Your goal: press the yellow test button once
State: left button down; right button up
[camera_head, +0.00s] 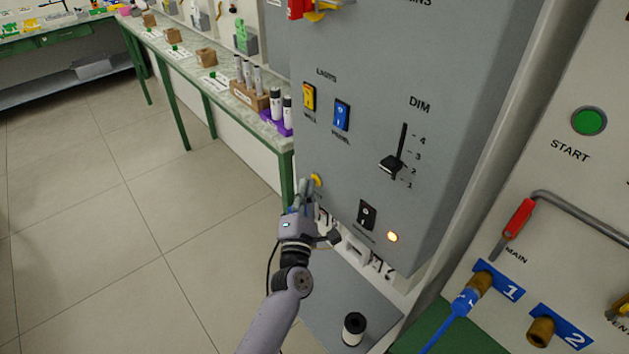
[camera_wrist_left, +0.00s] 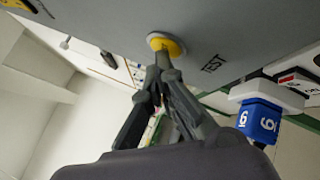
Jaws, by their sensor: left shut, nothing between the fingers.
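The yellow test button (camera_head: 317,179) is a small round button low on the left part of the grey panel (camera_head: 350,160). In the left wrist view the yellow button (camera_wrist_left: 166,45) sits in a pale ring, with the word TEST beside it. My left gripper (camera_head: 307,188) is shut and empty, with its fingers pointing at the panel. In the left wrist view the fingertips (camera_wrist_left: 161,68) overlap the lower edge of the button. I cannot tell whether they touch it. My right gripper is not in view.
A green START button (camera_head: 589,122) is at the right. Open floor (camera_head: 150,230) lies to the left.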

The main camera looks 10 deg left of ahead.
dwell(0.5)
pick_arm(q)
jog(key=shift+s+a, duration=0.45)
jog(key=shift+s, duration=0.15)
jog(key=s+a, duration=0.1)
jog(key=s, duration=0.1)
jog(key=s+a+p, duration=0.1)
jog(key=s+a, duration=0.1)
dwell(0.3)
dwell(0.6)
